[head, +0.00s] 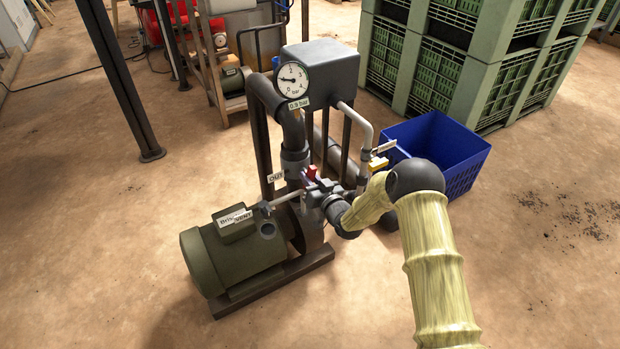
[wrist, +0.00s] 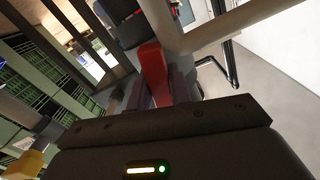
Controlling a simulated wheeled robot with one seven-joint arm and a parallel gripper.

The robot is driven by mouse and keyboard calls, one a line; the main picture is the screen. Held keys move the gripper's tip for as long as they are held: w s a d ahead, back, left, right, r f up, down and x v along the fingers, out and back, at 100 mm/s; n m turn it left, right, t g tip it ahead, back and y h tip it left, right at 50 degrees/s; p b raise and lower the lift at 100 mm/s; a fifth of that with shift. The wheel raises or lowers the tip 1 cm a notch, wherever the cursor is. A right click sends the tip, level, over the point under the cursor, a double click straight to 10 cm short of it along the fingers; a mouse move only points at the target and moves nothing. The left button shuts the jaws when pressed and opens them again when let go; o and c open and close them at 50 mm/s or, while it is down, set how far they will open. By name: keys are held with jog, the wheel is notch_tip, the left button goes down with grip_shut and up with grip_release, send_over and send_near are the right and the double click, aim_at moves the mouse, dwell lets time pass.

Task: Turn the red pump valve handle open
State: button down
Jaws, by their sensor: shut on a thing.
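The red valve handle (head: 312,172) shows in the head view as a small red piece beside the vertical grey outlet pipe (head: 293,135), just above the "OUT" tag's height. In the wrist view the red handle (wrist: 154,72) stands up in the middle, between the fingers. My gripper (head: 312,187) is at the handle in the head view, and it fills the lower part of the wrist view (wrist: 158,92). It is shut on the red handle. The handle's lower end and pivot are hidden by the gripper.
The green pump motor (head: 240,258) sits on its base below left. A pressure gauge (head: 292,79) reads about 0.9 bar by its label. A yellow handle (head: 378,164) is on the pipe to the right. A blue crate (head: 465,170) and green crates (head: 470,60) stand behind.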

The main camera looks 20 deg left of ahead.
jog(key=shift+f+n, duration=0.15)
jog(key=shift+n, duration=1.45)
jog(key=shift+d, duration=0.1)
jog(key=c, duration=1.3)
grip_release()
jog(key=p+v, duration=0.5)
jog(key=v, duration=1.2)
jog(key=shift+d, duration=0.2)
